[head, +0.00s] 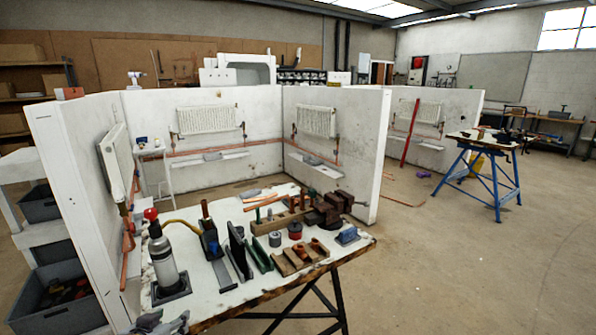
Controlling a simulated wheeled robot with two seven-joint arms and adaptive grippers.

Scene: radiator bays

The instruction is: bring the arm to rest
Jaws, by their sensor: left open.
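My left gripper (160,323) shows at the bottom edge of the head view, at the near left corner of the workbench (225,301). It is grey, open, and only partly in frame. I see nothing between its fingers. It is close to a torch bottle with a red top (162,258), which stands upright in a dark base. I cannot tell whether the gripper touches the bench edge. My right gripper is not in view.
The bench carries a vise (328,208), wooden blocks with copper fittings (300,256) and several tools. White partition walls (205,110) with radiators (207,120) stand behind. Grey crates (60,300) are at left. A blue trestle (490,180) stands right; the floor (470,270) between is clear.

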